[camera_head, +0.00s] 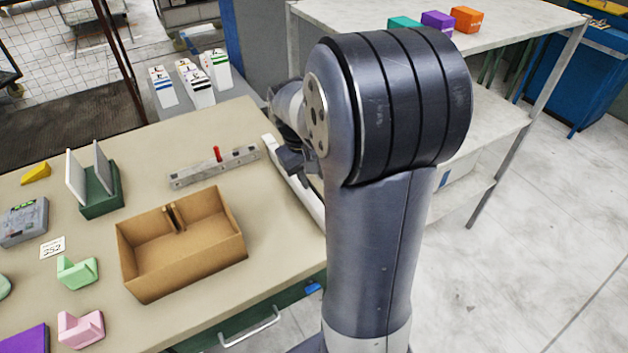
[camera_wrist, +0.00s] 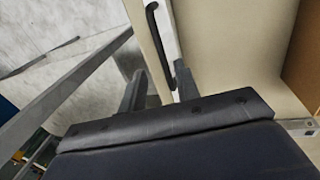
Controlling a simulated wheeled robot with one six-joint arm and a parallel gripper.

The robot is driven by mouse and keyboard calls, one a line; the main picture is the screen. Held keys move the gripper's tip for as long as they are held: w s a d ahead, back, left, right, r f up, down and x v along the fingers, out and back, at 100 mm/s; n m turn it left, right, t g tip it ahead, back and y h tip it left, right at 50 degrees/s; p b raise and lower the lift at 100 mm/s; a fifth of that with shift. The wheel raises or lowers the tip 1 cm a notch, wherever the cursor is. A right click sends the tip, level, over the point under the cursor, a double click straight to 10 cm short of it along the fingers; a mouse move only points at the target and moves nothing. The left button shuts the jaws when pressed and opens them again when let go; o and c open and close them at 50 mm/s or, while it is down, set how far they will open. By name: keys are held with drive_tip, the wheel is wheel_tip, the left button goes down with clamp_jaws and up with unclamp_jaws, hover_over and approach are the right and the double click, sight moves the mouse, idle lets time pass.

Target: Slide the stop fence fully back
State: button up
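A long pale bar, which looks like the stop fence (camera_head: 310,203), lies along the right edge of the beige table in the head view. It also shows in the wrist view as a pale strip (camera_wrist: 139,20) with a black bar handle (camera_wrist: 161,38) on it. My gripper (camera_wrist: 160,70) has its two fingers apart, one on each side of the handle's near end. I cannot tell whether they touch it. In the head view my gripper (camera_head: 291,160) is a dark shape at the bar, and my arm hides part of the bar.
A grey metal rail (camera_head: 190,175) with a red peg (camera_head: 217,153) lies left of the bar. An open cardboard box (camera_head: 135,262) stands in front of it. A green holder with upright panels (camera_head: 101,200) stands farther left. Bare table lies between bar and box.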

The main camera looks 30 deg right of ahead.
wheel_tip(320, 180, up, 8)
drive_tip(key=a, duration=0.1)
drive_tip(key=shift+a, duration=0.25)
drive_tip(key=shift+f, duration=0.25)
drive_tip(key=f, duration=0.3)
drive_tip(key=d+f, duration=0.1)
drive_tip(key=f, duration=0.5)
drive_tip(key=shift+d+f, duration=0.4)
drive_tip(key=a, duration=0.2)
drive_tip(key=shift+a+f, duration=0.3)
